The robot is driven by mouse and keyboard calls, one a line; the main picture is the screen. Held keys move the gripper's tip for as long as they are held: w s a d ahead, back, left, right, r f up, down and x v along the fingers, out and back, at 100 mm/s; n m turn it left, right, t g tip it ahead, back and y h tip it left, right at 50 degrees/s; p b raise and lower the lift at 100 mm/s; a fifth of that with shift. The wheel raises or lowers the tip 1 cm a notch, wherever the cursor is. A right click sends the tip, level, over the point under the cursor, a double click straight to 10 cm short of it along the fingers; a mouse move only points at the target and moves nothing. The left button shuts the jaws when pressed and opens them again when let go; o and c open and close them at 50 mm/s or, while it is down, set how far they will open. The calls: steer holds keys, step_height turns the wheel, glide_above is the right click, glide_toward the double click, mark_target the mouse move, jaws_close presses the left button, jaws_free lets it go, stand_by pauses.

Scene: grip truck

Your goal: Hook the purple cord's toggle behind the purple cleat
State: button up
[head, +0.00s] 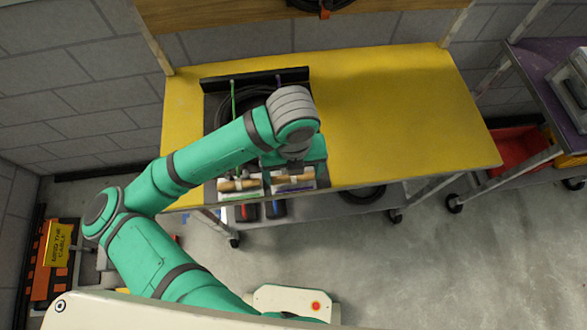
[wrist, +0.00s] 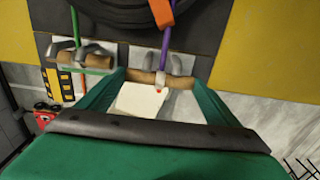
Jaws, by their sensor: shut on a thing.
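The purple cord (wrist: 175,40) runs down to its wooden toggle (wrist: 143,77), which lies crosswise between the green fingers of my gripper (wrist: 155,88). My gripper is shut on the toggle, one finger near each end. The grey prongs of the purple cleat (wrist: 152,63) show close to the toggle, just above it in the wrist view; I cannot tell whether the toggle sits behind them. In the head view the toggle (head: 293,178) shows below my wrist, by the front edge of the yellow table, above a purple-marked white plate.
To the left, a green cord (wrist: 75,25) runs to another wooden toggle (wrist: 98,61) at a grey cleat. A coiled black cable (wrist: 125,12) lies behind, crossed by an orange strap (wrist: 161,12). The yellow table (head: 400,115) is clear to the right.

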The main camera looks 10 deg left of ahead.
steer(key=shift+s+f, duration=0.1)
steer(key=shift+f, duration=0.9)
stand_by(0.4)
steer(key=o, duration=1)
steer(key=shift+o, duration=0.2)
steer(key=shift+r, duration=0.1)
step_height(320, 180, up, 11)
steer(key=shift+f, duration=0.2)
